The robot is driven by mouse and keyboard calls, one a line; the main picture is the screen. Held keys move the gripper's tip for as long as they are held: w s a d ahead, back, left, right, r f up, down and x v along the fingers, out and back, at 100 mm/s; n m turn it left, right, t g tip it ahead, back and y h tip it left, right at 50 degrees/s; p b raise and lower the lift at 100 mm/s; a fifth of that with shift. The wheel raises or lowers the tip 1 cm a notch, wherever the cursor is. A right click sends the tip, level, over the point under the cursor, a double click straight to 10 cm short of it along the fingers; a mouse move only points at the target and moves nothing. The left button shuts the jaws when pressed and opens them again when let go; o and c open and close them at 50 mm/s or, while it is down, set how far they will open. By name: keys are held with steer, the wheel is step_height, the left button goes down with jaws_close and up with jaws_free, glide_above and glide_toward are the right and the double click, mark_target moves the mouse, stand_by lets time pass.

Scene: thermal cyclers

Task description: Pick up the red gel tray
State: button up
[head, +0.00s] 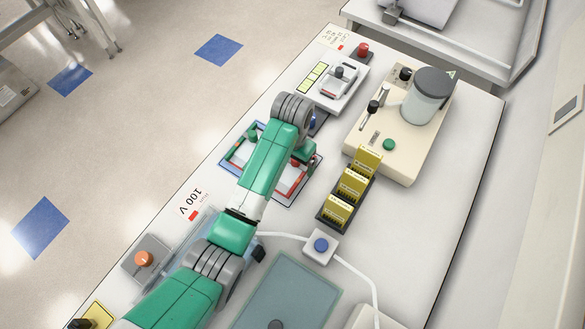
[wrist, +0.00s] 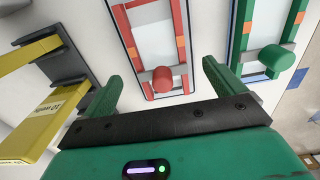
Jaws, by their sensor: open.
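The red gel tray (wrist: 160,48) lies flat on the bench, with red side rails, orange marks, a grey cross bar and a round red knob. In the wrist view its knob shows between the two green fingers of my gripper (wrist: 160,74), which is open and empty. I cannot tell how high the fingers are above it. In the head view the red gel tray (head: 290,180) is partly hidden by my arm; the green hand of my gripper (head: 305,153) is over its far right part. A green gel tray (wrist: 270,40) lies to its right in the wrist view.
Yellow combs (head: 351,184) stand in a dark rack near the red tray; they also show at left in the wrist view. A beige unit with a grey-lidded jar (head: 429,95) stands beyond. A blue-button box (head: 321,245) with a white cable lies nearer.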

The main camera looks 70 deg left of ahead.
mark_target(292, 168)
steer(key=f, duration=0.3)
steer(key=shift+s+d+f, duration=0.1)
steer(key=shift+s+d, duration=0.05)
steer(key=shift+s, duration=0.05)
steer(key=shift+w+f, duration=0.1)
steer(key=shift+f, duration=0.15)
steer(key=c, duration=1.2)
step_height(292, 168, up, 10)
steer(key=shift+r+p, duration=0.15)
steer(key=shift+p, duration=0.4)
